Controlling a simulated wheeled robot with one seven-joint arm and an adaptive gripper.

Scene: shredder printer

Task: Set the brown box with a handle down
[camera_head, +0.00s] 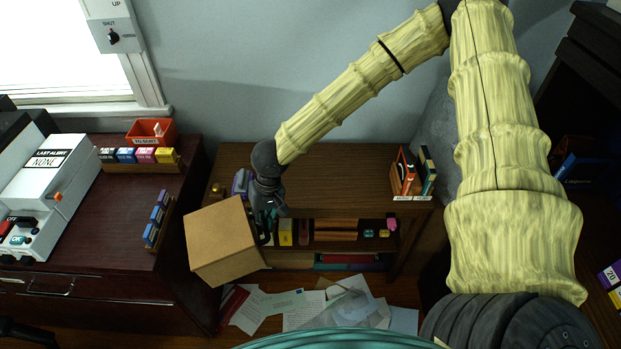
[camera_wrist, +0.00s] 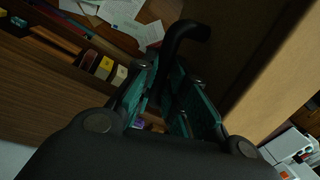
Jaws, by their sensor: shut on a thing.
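The brown box (camera_head: 222,241) hangs in the air in the head view, tilted, in front of the gap between the dark desk and the wooden shelf. My gripper (camera_head: 266,222) is at its right side. In the wrist view, the box (camera_wrist: 275,70) fills the right side, and its dark curved handle (camera_wrist: 187,38) lies between the teal fingers of my gripper (camera_wrist: 172,100). My gripper is shut on the handle. The box's underside and far side are hidden.
The shelf (camera_head: 330,184) has a mostly bare top, with books (camera_head: 413,171) at its right end. The dark desk (camera_head: 95,215) at left carries a white machine (camera_head: 45,195), ink boxes (camera_head: 145,155) and a red tray (camera_head: 151,132). Papers (camera_head: 300,308) litter the floor.

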